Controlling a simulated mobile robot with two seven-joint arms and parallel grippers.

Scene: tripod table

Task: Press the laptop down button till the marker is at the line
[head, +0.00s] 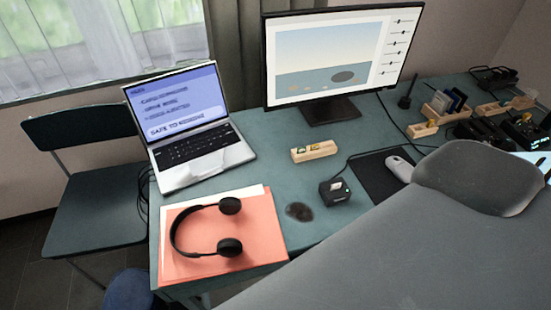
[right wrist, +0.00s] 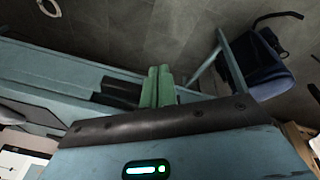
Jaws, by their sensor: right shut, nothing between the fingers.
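The open laptop (head: 180,125) stands at the left of the desk in the head view, its keyboard (head: 192,148) facing me. Its screen (head: 176,103) shows several lines of text on blue, with "SAFE TO REMOVE" at the bottom. I cannot make out a down button, or a marker and line on the laptop. In the right wrist view my right gripper (right wrist: 158,80) has its green fingers together, with nothing between them. The laptop is not recognisable in that view. My left gripper is not in view.
A monitor (head: 328,55) with slider controls stands behind. Black headphones (head: 206,228) lie on an orange folder (head: 262,247). A small black box (head: 334,192), wooden block (head: 314,151) and mouse (head: 399,168) stand further right. A chair (head: 90,195) is at the left.

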